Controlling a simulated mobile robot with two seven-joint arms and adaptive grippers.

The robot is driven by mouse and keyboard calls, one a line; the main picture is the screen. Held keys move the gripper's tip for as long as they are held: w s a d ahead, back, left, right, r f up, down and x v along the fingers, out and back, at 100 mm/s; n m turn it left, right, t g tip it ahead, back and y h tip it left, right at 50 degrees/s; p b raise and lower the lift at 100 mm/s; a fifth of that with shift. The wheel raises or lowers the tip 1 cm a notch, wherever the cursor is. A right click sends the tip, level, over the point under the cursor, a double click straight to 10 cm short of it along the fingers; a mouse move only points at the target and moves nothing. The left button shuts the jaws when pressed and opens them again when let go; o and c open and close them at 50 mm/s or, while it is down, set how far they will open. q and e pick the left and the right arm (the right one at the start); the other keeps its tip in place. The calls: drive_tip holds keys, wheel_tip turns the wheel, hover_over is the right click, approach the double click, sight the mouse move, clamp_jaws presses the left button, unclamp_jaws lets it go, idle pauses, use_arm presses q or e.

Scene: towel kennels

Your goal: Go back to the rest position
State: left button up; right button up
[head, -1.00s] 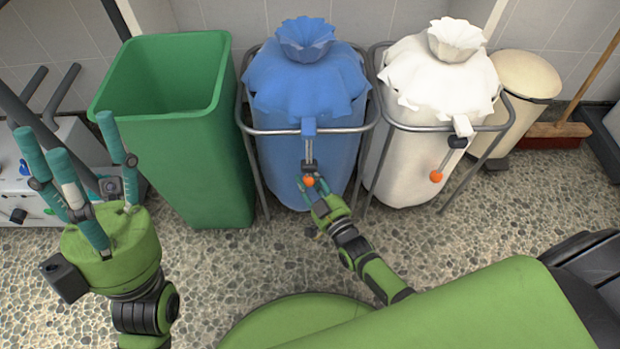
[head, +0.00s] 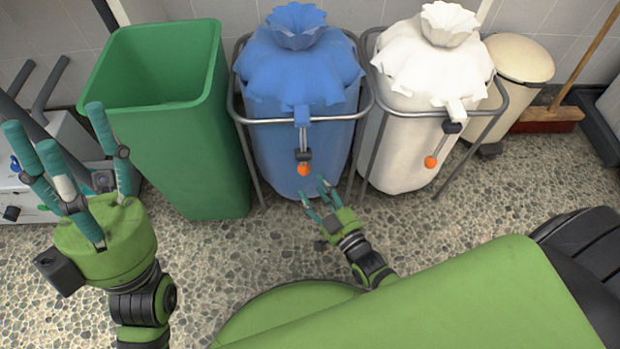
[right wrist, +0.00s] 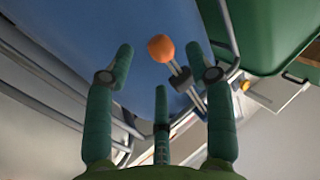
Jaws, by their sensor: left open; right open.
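My left gripper (head: 68,172) is at the left of the head view, fingers up and spread, open and empty. My right gripper (head: 318,196) is in front of the blue bag (head: 325,140), open and empty, below and apart from the orange ball (head: 304,169) on the bag's hanging strap. In the right wrist view the right gripper's fingers (right wrist: 160,95) are spread, with the orange ball (right wrist: 161,48) beyond them and nothing between them.
An open green bin (head: 200,170) stands left of the blue bag. A white bag (head: 405,150) hangs in a metal frame to the right, with another orange ball (head: 430,162). A cream pedal bin (head: 520,60) and a broom (head: 550,115) stand farther right. Pebbled floor (head: 530,185) is clear in front.

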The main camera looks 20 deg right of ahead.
drive_tip(key=shift+s, duration=0.3)
idle(0.4)
